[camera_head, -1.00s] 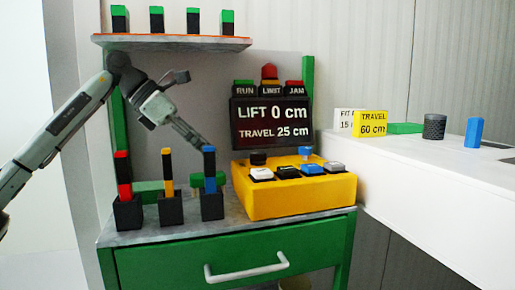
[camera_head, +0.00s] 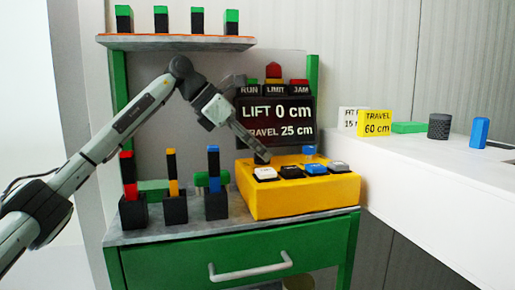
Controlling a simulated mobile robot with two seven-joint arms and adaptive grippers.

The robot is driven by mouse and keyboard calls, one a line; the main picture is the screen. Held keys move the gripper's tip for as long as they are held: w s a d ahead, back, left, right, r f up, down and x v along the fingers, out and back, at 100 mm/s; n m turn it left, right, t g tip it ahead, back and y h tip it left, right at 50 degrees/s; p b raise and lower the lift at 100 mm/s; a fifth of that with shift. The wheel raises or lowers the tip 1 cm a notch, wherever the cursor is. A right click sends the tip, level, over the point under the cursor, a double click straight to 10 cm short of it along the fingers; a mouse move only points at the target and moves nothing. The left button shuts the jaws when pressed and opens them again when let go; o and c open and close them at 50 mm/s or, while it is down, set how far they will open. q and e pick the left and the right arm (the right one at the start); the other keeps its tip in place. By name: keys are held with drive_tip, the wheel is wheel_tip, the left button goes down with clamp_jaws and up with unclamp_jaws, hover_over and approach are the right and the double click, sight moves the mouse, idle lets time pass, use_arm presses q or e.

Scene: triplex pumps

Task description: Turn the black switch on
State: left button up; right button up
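The yellow control box (camera_head: 300,202) stands on the green cabinet's top. A small black switch (camera_head: 260,160) sits at its back left, partly hidden by my gripper. A blue switch (camera_head: 309,151) stands at the back right of the box. My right gripper is not in view.
A display panel (camera_head: 292,109) reads "LIFT 0 cm, TRAVEL 25 cm", with lamps above. Holders with red, orange and blue bars (camera_head: 213,171) stand left of the box. A shelf (camera_head: 175,42) hangs above. A white counter (camera_head: 430,185) at right bears signs and small objects.

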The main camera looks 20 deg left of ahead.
use_arm(q)
clamp_jaws()
drive_tip(key=shift+s+f+n+t+y, duration=0.1)
drive_tip(key=shift+n+t+y, duration=0.45)
drive_tip(key=shift+n, duration=0.45)
drive_tip(key=n+y, duration=0.1)
drive_tip(key=n+t+y+b, duration=0.1)
drive_tip(key=n, duration=0.1)
drive_tip(key=n+t+y, duration=0.1)
drive_tip(key=n, duration=0.1)
drive_tip(key=shift+s+d+t+b, duration=0.15)
drive_tip(key=shift+d+t+b, duration=0.1)
drive_tip(key=shift+d+b, duration=0.1)
drive_tip(key=n+y+b, duration=0.1)
drive_tip(key=n+y, duration=0.2)
drive_tip(key=n, duration=0.1)
drive_tip(key=shift+d, duration=0.15)
drive_tip(key=shift+n+y, duration=0.55)
drive_tip(key=shift+n, duration=0.05)
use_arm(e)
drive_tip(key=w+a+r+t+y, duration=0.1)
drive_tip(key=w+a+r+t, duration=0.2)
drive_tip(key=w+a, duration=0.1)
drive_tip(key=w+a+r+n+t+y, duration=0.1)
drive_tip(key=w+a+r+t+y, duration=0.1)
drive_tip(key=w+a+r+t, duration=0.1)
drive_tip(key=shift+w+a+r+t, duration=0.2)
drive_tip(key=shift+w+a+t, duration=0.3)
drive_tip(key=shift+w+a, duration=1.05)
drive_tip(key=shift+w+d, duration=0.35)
